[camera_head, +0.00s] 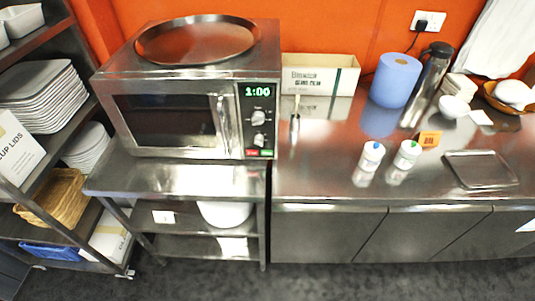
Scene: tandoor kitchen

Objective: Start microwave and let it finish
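The microwave (180,108) is a steel box on a steel stand at the left of the counter. Its door (165,120) looks shut, with a dark window and an upright handle (224,124) at the door's right side. The control panel (259,120) at its right has a green display (258,91) reading 1:00, knobs below it, and a red button (252,152) beside a green button (266,152) at the bottom. I cannot tell whether anything is inside. My gripper is not in this view.
A round tray (197,40) lies on top of the microwave. The steel counter (320,165) to the right holds a blue paper roll (396,80), a flask, two capped shakers and a small tray (480,170). A rack with plates (40,95) stands at left. Dark floor (330,284) in front is clear.

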